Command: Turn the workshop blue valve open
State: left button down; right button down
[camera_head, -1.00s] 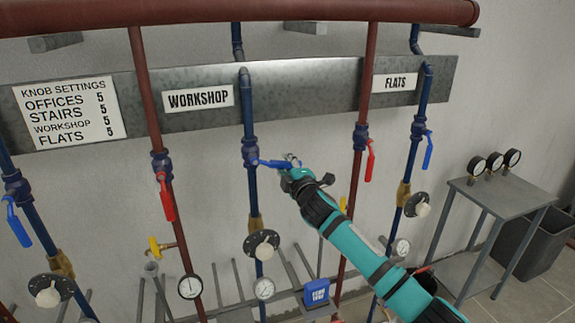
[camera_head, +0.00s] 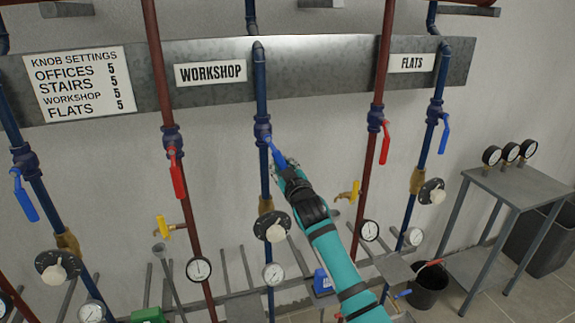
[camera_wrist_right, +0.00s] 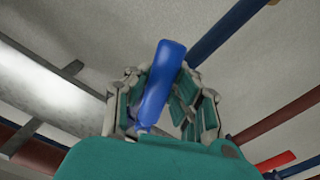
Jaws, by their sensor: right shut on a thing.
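The workshop blue valve (camera_head: 263,130) sits on the blue pipe below the WORKSHOP sign (camera_head: 210,72). Its blue handle (camera_head: 274,152) points down and slightly right, close to the line of the pipe. My right gripper (camera_head: 283,167) is shut on the handle's lower part, just right of the pipe. In the right wrist view the blue handle (camera_wrist_right: 160,85) stands between the fingers of my gripper (camera_wrist_right: 165,105). The fingers hide part of the handle. My left gripper is not in view.
A red pipe with a red handle (camera_head: 176,178) is to the left. Another red handle (camera_head: 386,142) and the flats blue handle (camera_head: 444,136) are to the right. A grey table (camera_head: 515,185) with gauges stands at right.

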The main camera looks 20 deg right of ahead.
jog(key=shift+s+a+f+m, duration=0.1)
jog(key=shift+a+f+m, duration=0.2)
jog(key=shift+a+m, duration=0.8)
jog(key=shift+a+f+m, duration=0.25)
jog(key=shift+a+m, duration=0.5)
jog(key=shift+m, duration=0.55)
jog(key=c, duration=1.1)
grip_release()
jog(key=shift+a+r, duration=0.1)
jog(key=s, duration=1.2)
jog(key=shift+d, duration=0.25)
